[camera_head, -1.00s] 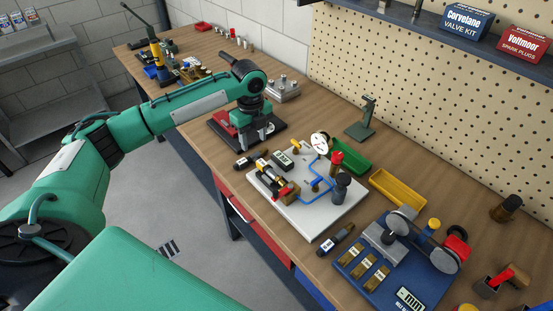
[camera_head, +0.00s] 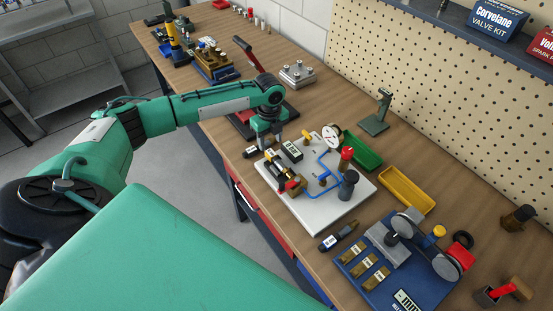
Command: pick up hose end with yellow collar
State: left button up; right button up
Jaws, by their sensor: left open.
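On the white board (camera_head: 323,217), a dark tube assembly with pale and yellowish bands (camera_head: 275,172) lies at the left side. It is small, and I cannot make out for certain which band is the hose end's yellow collar. My left gripper (camera_head: 269,147) is open and empty, pointing down just behind this assembly, near the board's far-left corner. It looks apart from the assembly, though its height is hard to judge. My right gripper is not in view.
A dark labelled cylinder (camera_head: 251,152) and a small meter (camera_head: 292,150) lie close to the gripper. A gauge (camera_head: 332,135) and blue piping (camera_head: 325,180) rise from the board. Green (camera_head: 364,153) and yellow (camera_head: 407,190) trays stand behind; a blue fixture (camera_head: 380,285) is at the front right.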

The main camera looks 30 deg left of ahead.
aim_at(269, 151)
pick_arm(q)
jog(key=f+p, duration=0.1)
jog(key=f, duration=0.2)
jog(key=shift+s+f+p, duration=0.15)
jog(key=shift+s+p, duration=0.2)
jog(key=shift+f, duration=0.5)
jog(key=c, duration=1)
grip_shut()
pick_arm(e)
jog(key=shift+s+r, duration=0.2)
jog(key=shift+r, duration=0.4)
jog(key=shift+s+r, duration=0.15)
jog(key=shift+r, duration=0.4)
